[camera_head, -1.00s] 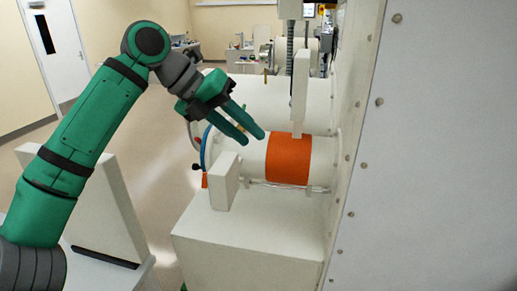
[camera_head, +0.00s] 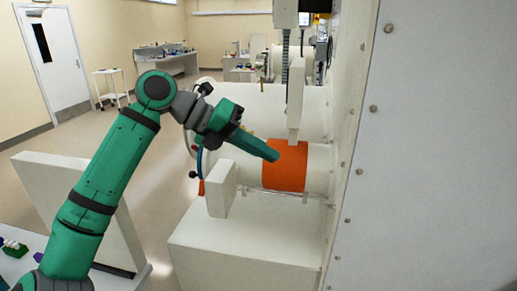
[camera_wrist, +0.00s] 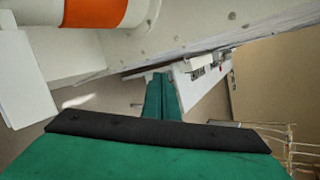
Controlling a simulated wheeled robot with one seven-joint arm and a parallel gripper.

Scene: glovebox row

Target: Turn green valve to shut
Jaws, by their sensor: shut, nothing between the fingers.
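No green valve can be made out in either view. My gripper (camera_head: 275,156) is green and shut with nothing in it. In the head view its tips appear in front of the left edge of the orange band (camera_head: 287,166) on the white cylinder (camera_head: 247,162); I cannot tell the gap. In the wrist view the shut fingers (camera_wrist: 162,77) point away from the camera, and the orange band (camera_wrist: 95,12) lies at the upper left, apart from them. A small red handle (camera_head: 201,188) and a black knob (camera_head: 193,174) show at the cylinder's left end.
A white upright plate (camera_head: 222,188) stands in front of the cylinder on a white box (camera_head: 240,250). A large riveted white wall (camera_head: 430,150) closes off the right side. Open floor (camera_head: 160,215) lies to the left. A small cart (camera_head: 110,88) stands far back.

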